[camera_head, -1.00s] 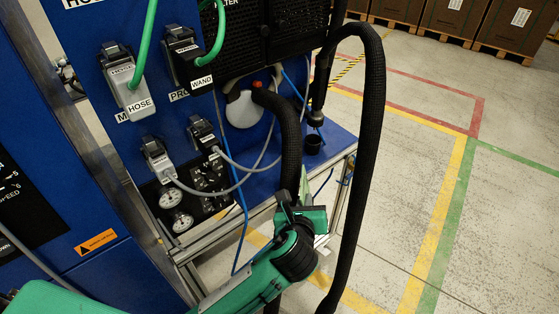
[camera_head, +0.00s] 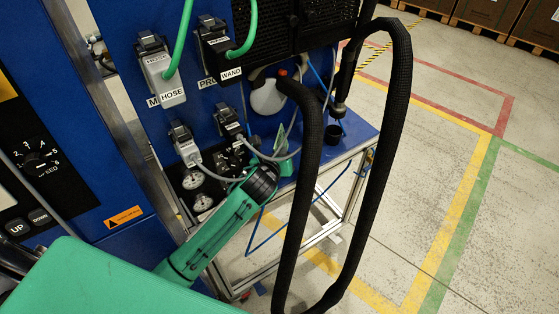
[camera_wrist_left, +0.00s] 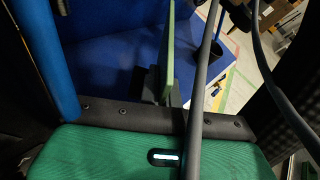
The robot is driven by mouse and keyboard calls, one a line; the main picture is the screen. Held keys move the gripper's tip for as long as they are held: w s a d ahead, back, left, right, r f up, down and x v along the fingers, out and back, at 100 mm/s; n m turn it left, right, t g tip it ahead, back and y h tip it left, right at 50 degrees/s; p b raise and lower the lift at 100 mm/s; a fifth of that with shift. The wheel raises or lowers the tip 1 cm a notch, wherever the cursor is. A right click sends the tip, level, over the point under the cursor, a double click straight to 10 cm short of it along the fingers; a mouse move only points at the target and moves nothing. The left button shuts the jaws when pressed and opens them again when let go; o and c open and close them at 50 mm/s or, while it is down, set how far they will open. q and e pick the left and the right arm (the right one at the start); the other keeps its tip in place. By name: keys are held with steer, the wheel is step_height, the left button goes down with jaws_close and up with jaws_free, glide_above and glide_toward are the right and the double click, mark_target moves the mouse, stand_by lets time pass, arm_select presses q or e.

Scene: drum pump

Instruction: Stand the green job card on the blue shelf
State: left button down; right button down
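The green job card (camera_head: 287,134) stands roughly upright over the blue shelf (camera_head: 358,140) in the head view, partly behind a grey cable. In the left wrist view the card (camera_wrist_left: 168,50) shows nearly edge-on in front of the blue shelf (camera_wrist_left: 110,62). My left gripper (camera_head: 277,154) is at the card's lower part, mostly hidden by its own wrist and the cables. It appears shut on the card, with a grey finger beside the card in the wrist view. I cannot tell whether the card touches the shelf. My right gripper is not in view.
A thick black hose (camera_head: 397,100) loops in front of the shelf's right part. Grey cables (camera_head: 246,105) hang close to the gripper. Open floor lies to the right.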

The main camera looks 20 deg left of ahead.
arm_select(q)
step_height(320, 180, down, 4)
steer(key=shift+r, duration=0.25)
steer(key=shift+w+a+f, duration=0.1)
steer(key=shift+a+f, duration=0.05)
steer(key=shift+f, duration=0.2)
steer(key=c, duration=1.6)
jaws_free()
steer(key=shift+f, duration=0.1)
steer(key=v, duration=1.2)
